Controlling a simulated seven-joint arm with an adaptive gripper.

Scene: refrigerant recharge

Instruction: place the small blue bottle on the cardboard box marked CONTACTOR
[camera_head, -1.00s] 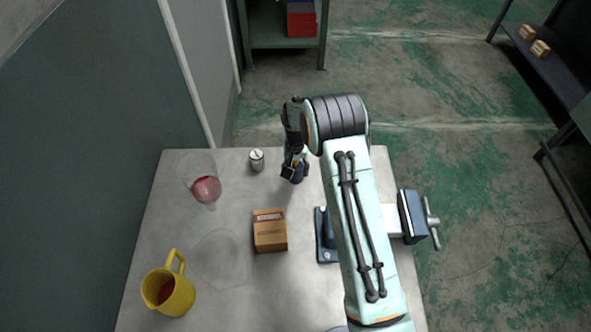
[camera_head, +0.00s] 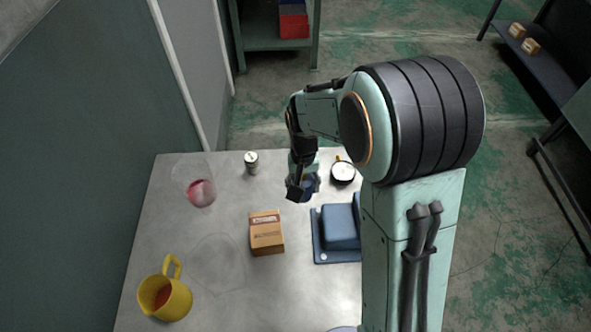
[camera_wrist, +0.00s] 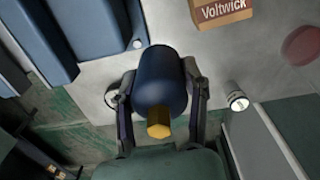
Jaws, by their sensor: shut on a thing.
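The small blue bottle (camera_wrist: 160,82) with a yellow cap is between the two fingers of my gripper (camera_wrist: 158,105) in the wrist view, and the gripper is shut on it. In the head view my gripper (camera_head: 301,190) is over the far part of the table, behind and right of the cardboard box, with the dark blue bottle (camera_head: 312,184) partly hidden by the fingers. The cardboard box (camera_head: 267,236) sits on the table, its top facing up and clear. It also shows in the wrist view (camera_wrist: 222,10), where "Voltwick" is readable; I cannot read CONTACTOR.
A blue vise (camera_head: 340,228) stands right of the box. A yellow mug (camera_head: 166,297) is at front left. A clear glass with red liquid (camera_head: 201,190), a small can (camera_head: 251,162) and a round white-faced item (camera_head: 342,172) stand farther back. Bare tabletop surrounds the box.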

